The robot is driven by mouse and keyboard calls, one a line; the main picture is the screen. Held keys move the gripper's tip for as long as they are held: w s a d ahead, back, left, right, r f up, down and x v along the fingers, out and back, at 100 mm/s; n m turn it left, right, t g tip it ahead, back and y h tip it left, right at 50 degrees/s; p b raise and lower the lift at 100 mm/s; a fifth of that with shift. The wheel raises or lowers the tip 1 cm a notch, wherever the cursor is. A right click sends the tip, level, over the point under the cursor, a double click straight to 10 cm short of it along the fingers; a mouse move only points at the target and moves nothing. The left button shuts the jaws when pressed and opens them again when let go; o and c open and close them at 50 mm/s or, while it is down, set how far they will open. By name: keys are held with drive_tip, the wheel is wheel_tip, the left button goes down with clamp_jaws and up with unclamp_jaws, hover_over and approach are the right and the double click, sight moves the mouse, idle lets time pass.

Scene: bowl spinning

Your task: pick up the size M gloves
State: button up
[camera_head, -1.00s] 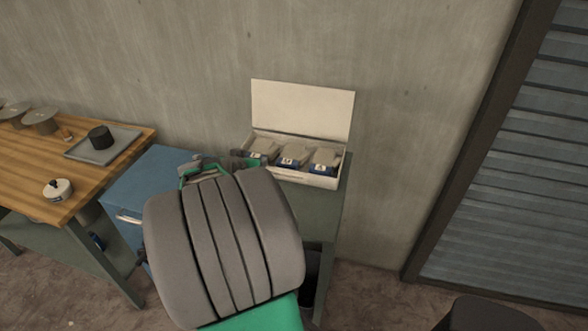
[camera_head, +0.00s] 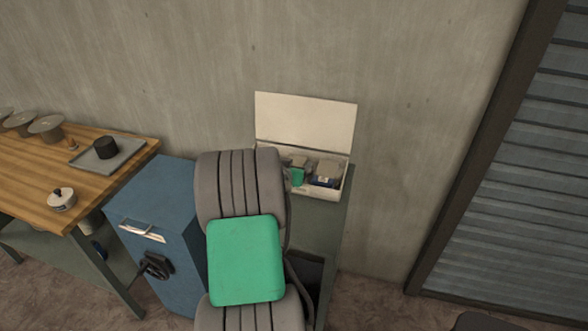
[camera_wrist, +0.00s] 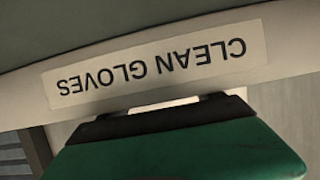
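The size M gloves cannot be told apart by label now. An open white glove box (camera_head: 318,192) stands against the wall in the head view, its lid raised. A grey glove bundle with a blue label (camera_head: 325,173) shows in its right part. The rest of the contents is mostly hidden behind my arm and my gripper (camera_head: 298,176), whose green part shows at the middle of the box. In the wrist view, the box's "CLEAN GLOVES" label (camera_wrist: 155,72) appears upside down, just beyond my green and black gripper (camera_wrist: 170,119). The fingertips' opening and anything between them are hidden.
The box rests on a narrow grey-green stand (camera_head: 318,226). A blue cabinet (camera_head: 160,215) with a handle stands to its left. Bare wall lies right of the box.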

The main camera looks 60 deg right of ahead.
drive_tip(key=c, duration=1.3)
drive_tip(key=shift+c, duration=0.6)
drive_tip(key=shift+r, duration=0.15)
